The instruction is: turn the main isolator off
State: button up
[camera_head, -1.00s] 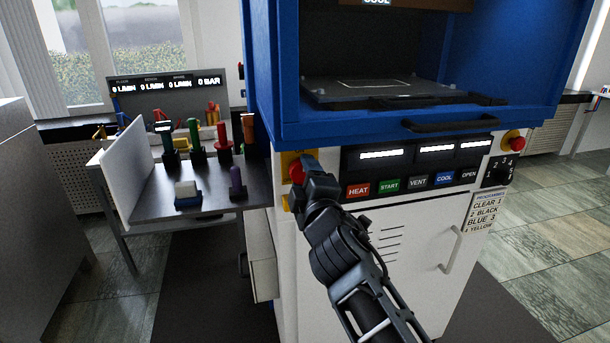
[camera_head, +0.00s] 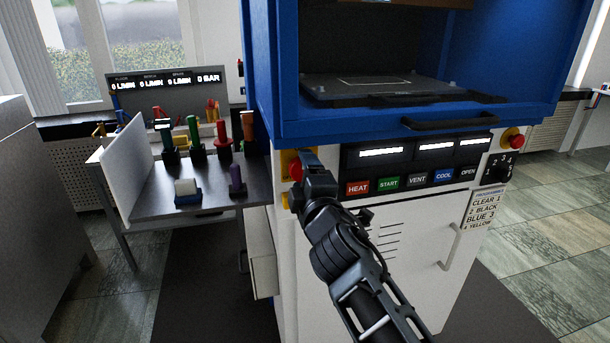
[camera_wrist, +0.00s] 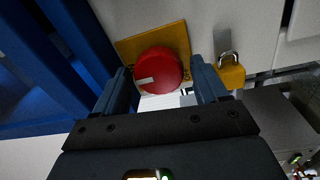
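The main isolator is a red round knob (camera_head: 295,169) on a yellow plate (camera_head: 285,158), at the left end of the press's front panel. In the wrist view the knob (camera_wrist: 158,71) carries a pale rectangular mark, and its yellow plate (camera_wrist: 178,37) is tilted in the picture. My gripper (camera_head: 303,160) is at the knob and partly covers it in the head view. In the wrist view my gripper (camera_wrist: 160,66) is open, with one finger to each side of the knob. Narrow gaps show between knob and fingers. I cannot tell how deep the fingertips reach.
A yellow padlock (camera_wrist: 231,72) hangs close beside the right finger. The panel has several labelled buttons, a red stop button (camera_head: 512,138) and a black selector (camera_head: 497,168). The blue press housing (camera_head: 300,125) overhangs above. A side table (camera_head: 150,206) with coloured handles stands left.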

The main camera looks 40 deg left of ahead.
jog(key=shift+o, duration=0.7)
jog(key=v, duration=0.7)
jog(key=shift+s+d+p, duration=0.25)
jog(key=shift+s+p, duration=0.05)
jog(key=shift+p, duration=0.05)
